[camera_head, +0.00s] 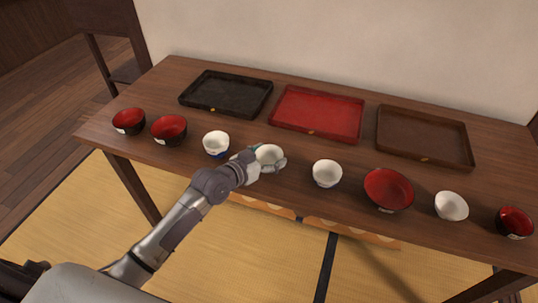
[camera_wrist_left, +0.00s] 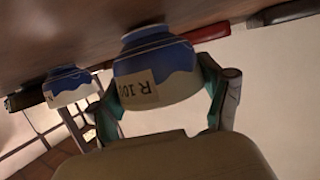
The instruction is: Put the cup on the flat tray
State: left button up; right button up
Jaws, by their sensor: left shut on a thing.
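A small white cup (camera_head: 269,154) is between the fingers of my left gripper (camera_head: 265,161) near the table's front edge, left of centre. In the left wrist view the cup (camera_wrist_left: 155,62) shows blue and white sides and a paper label, with a finger of the gripper (camera_wrist_left: 165,88) on each side. The gripper is shut on it. The cup's foot is close to the tabletop; I cannot tell if it touches. Three rimmed trays lie at the back: black (camera_head: 227,92), red (camera_head: 317,113) and brown (camera_head: 423,136). All are empty. My right gripper is not in view.
A white-and-blue cup (camera_head: 216,143) stands close left of the held one, and another white cup (camera_head: 327,173) to its right. Red bowls (camera_head: 128,121) (camera_head: 169,129) (camera_head: 388,189) and more small bowls line the front. The wooden tabletop between this row and the trays is clear.

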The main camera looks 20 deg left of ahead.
pick_arm(q)
jog(key=shift+f, duration=0.1)
jog(key=shift+f, duration=0.1)
jog(key=o, duration=1.1)
jog(key=shift+o, duration=0.2)
